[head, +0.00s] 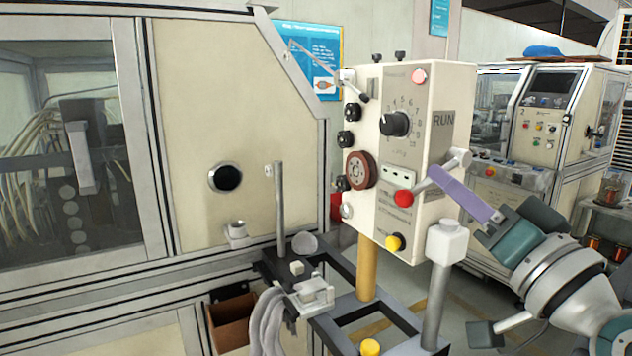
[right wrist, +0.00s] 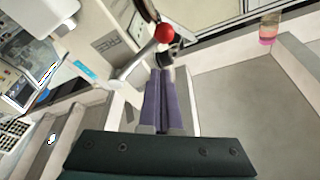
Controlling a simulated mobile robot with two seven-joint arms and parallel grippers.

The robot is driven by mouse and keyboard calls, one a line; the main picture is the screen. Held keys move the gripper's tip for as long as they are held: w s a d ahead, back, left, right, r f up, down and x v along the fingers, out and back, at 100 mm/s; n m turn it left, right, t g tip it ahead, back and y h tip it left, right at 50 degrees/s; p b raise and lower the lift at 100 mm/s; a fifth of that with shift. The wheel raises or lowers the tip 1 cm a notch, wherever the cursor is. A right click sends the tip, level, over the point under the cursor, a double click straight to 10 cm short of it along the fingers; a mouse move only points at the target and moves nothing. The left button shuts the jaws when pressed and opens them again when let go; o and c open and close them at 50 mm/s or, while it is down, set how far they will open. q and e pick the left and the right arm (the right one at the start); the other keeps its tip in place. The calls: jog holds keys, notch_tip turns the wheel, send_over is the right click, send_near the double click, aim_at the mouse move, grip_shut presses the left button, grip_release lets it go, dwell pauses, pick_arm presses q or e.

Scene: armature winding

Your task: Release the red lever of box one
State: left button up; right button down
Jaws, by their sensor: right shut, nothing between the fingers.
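The control box (head: 440,90), a cream box marked RUN, stands in the middle of the head view. Its red lever shows as a red ball knob (head: 404,198) on a grey rod that runs up and right to a pivot on the box's side. In the right wrist view the red knob (right wrist: 165,33) is just beyond my fingertips, with the rod to their left. My right gripper (head: 434,172) has purple fingers, shut and empty. It also shows in the right wrist view (right wrist: 160,72). Its tips are close to the rod; I cannot tell whether they touch it. My left gripper is out of view.
The box front carries a black dial (head: 395,123), a brown wheel (head: 360,170) and a yellow-tipped knob (head: 394,243). A grey post (head: 443,280) with a white cap stands below my right gripper. A cream cabinet (head: 230,90) fills the left; another machine (head: 545,125) stands behind right.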

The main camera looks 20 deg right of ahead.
aim_at(417, 194)
jog(key=shift+w+a+f, duration=0.55)
jog(key=shift+a+f, duration=0.05)
jog(key=shift+f, duration=0.25)
jog(key=shift+d+f+n+y+b, duration=0.2)
jog(key=shift+f+n+y+b, duration=0.2)
jog(key=shift+f+n+b, duration=0.6)
jog(key=shift+d+n+t+y+b, duration=0.2)
jog(key=shift+n+t+y+b, duration=0.1)
jog(key=shift+n, duration=0.2)
jog(key=shift+r, duration=0.15)
